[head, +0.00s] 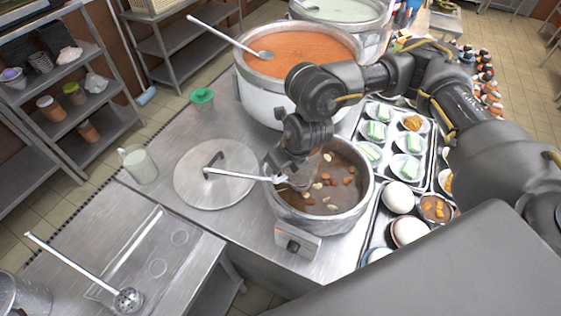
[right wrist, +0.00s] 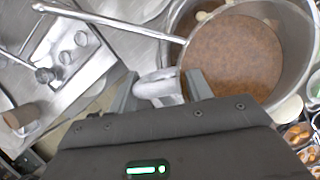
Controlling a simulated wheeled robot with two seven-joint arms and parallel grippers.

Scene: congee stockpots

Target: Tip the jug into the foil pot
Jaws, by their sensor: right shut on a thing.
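A clear jug (head: 138,163) with pale contents stands upright on the steel counter, left of a round lid. A silvery pot (head: 345,222) with brown, chunky contents stands at the centre; I cannot tell whether it is the foil pot. My right gripper (head: 291,176) is above this pot's far-left side, its fingers largely hidden by my arm. In the right wrist view, my right gripper (right wrist: 160,98) is shut on a silvery piece (right wrist: 159,84) beside the brown contents. I cannot tell what the piece belongs to. My left gripper is out of view.
A ladle handle (head: 235,174) reaches from the lid (head: 214,190) over the pot's rim. A larger pot of orange contents (head: 265,105) stands behind, and a tray of dishes (head: 432,160) is at right. A skimmer (head: 128,299) lies front left.

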